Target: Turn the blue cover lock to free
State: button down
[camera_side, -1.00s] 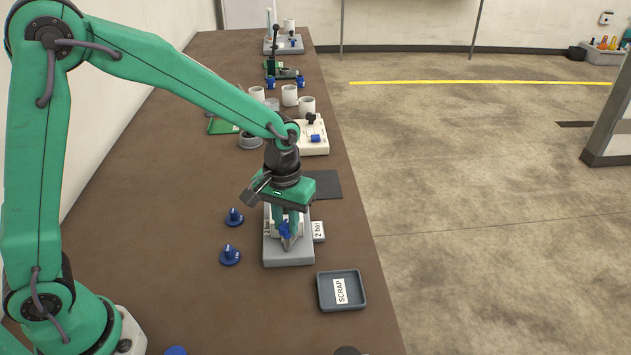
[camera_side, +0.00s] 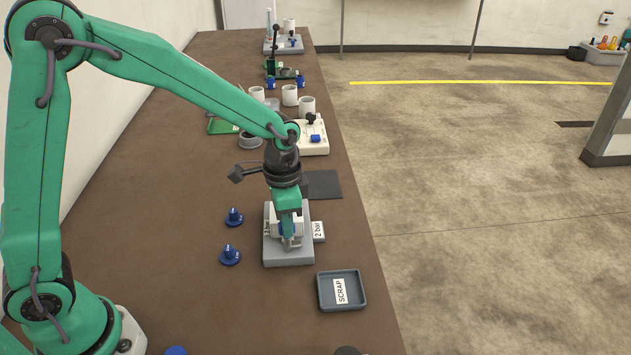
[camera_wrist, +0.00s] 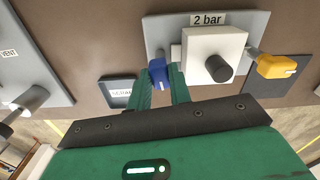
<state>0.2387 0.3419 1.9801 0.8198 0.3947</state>
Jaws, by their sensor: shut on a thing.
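The blue cover lock (camera_wrist: 157,72) is at the left of a white block (camera_wrist: 200,48) on the grey "2 bar" base (camera_wrist: 155,30) in the wrist view. My gripper (camera_wrist: 164,74) is shut on the lock, with its green fingers on either side of it. In the side view my gripper (camera_side: 290,242) points down at the same base (camera_side: 290,259), and it mostly hides the lock.
A dark knob (camera_wrist: 219,68) and a yellow handle (camera_wrist: 276,66) are right of the lock. Two blue knob-like pieces (camera_side: 234,217) (camera_side: 229,255) stand left of the base. A SCRAP tray (camera_side: 356,299) is at front right; a dark mat (camera_side: 323,185) lies behind.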

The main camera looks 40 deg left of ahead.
jog(key=shift+m, duration=0.9)
jog(key=c, duration=1.3)
grip_release()
jog(key=shift+r, duration=0.15)
notch_tip(320, 180, up, 7)
jog(key=shift+r, duration=0.3)
